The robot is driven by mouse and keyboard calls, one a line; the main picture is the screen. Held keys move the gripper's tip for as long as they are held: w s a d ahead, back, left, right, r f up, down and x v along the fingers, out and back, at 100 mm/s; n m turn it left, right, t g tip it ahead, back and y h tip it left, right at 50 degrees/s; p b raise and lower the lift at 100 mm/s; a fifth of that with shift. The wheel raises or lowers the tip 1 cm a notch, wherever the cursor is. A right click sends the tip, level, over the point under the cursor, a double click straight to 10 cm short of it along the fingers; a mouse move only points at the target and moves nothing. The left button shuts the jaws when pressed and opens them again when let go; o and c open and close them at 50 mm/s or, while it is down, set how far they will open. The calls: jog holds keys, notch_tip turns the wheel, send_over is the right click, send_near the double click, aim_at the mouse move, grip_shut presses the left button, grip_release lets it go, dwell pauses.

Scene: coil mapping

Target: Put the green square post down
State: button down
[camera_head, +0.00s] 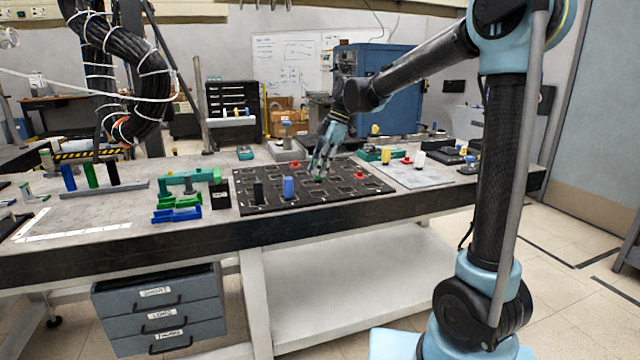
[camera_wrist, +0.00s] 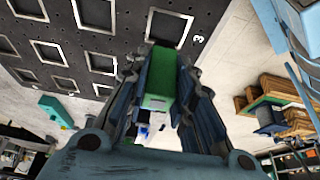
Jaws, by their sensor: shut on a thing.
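My gripper (camera_head: 322,163) is above the black board with square-framed sockets (camera_head: 320,203), pointing down at its back middle. It is shut on the green square post (camera_wrist: 161,68), which shows between the two fingers (camera_wrist: 160,85) in the wrist view. In the head view only a small bit of green (camera_head: 318,178) shows at the fingertips. Whether the post's lower end is in a socket or above the board cannot be told. The board also fills the upper left of the wrist view (camera_wrist: 45,13), with several empty sockets and a number 3 at its edge.
A light mat with pieces (camera_head: 415,175) lies right.

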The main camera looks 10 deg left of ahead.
aim_at(319, 178)
jog(key=shift+s+f, duration=0.1)
jog(key=shift+f, duration=2.25)
jog(key=c, duration=1.4)
grip_release()
jog(key=shift+f, duration=0.1)
jog(key=shift+o, duration=0.2)
jog(key=shift+a, duration=0.1)
